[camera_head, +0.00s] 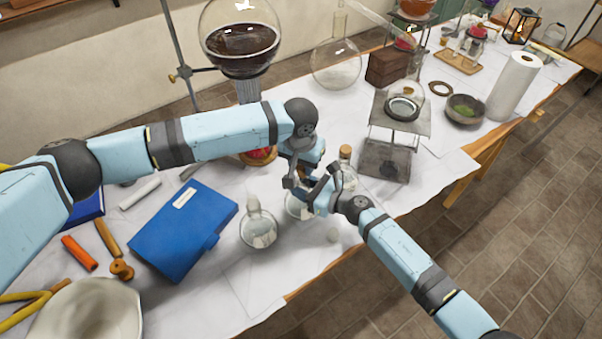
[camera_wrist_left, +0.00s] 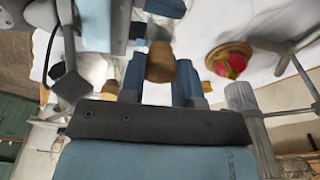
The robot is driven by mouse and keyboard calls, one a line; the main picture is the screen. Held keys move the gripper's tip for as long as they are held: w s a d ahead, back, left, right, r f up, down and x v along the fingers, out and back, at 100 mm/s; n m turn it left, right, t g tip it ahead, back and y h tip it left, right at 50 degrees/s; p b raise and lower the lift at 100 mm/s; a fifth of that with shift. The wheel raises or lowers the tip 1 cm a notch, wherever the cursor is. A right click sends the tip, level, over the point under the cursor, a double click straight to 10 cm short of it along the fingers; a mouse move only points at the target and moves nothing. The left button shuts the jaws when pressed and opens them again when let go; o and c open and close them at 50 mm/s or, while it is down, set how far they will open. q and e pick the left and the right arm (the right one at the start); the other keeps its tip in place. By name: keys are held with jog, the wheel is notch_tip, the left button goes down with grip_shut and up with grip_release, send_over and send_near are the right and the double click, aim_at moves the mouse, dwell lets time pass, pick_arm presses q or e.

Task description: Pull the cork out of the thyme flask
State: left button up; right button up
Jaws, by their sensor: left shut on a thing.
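My left gripper (camera_head: 298,180) reaches down over the table's front part. In the left wrist view its two blue fingers (camera_wrist_left: 160,75) are shut on a brown cork (camera_wrist_left: 160,62). A round glass flask (camera_head: 298,207) stands under the two grippers, its neck mostly hidden by them. My right gripper (camera_head: 325,193) is close beside the left one at this flask; its fingertips are too covered to tell if they are shut. I cannot see whether the cork is still in a neck, and no thyme label is readable.
A stoppered flask (camera_head: 258,228) stands left of the grippers, and a corked bottle (camera_head: 346,168) stands just behind them. A blue book (camera_head: 183,232) lies at the left. A metal stand (camera_head: 386,160) is at the right. The table's front edge is close to my right arm.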

pick_arm(q)
jog(key=shift+r, duration=0.9)
pick_arm(e)
jog(key=shift+s+d+f, duration=0.1)
jog(key=shift+s+f, duration=0.2)
jog(key=shift+f, duration=0.35)
jog(key=o, duration=0.9)
jog(key=shift+w, duration=0.1)
pick_arm(q)
jog(key=shift+w, duration=0.1)
pick_arm(e)
jog(key=shift+w+r, duration=0.15)
jog(key=shift+r, duration=0.1)
